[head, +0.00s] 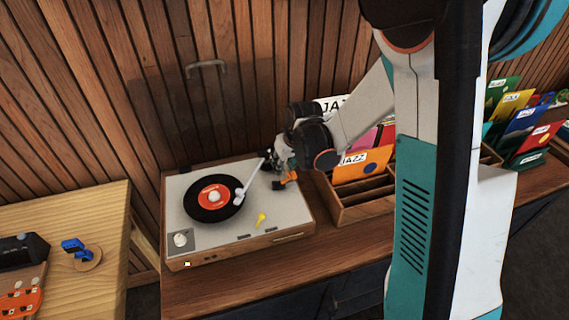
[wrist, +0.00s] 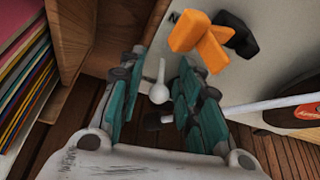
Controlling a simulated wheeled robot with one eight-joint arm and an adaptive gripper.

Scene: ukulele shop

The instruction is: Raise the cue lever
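The turntable (head: 180,241) stands on the wooden counter with a black record (head: 196,206) on its platter. Its white tonearm (head: 249,184) reaches over the record, and it also shows in the wrist view (wrist: 262,104). My gripper (head: 284,168) is low at the deck's back right corner. In the wrist view my gripper (wrist: 157,98) has its two teal fingers apart. A pale stick with a round end (wrist: 159,92), which looks like the cue lever, shows between them with gaps on both sides. An orange piece (wrist: 199,43) with a black part lies just beyond the right finger.
A yellow piece (head: 261,219) is at the deck's front. A wooden record crate (head: 363,211) stands close to the turntable's right, with sleeves in it. The slatted wall is behind. A lighter wooden table (head: 106,215) with gadgets is at the left.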

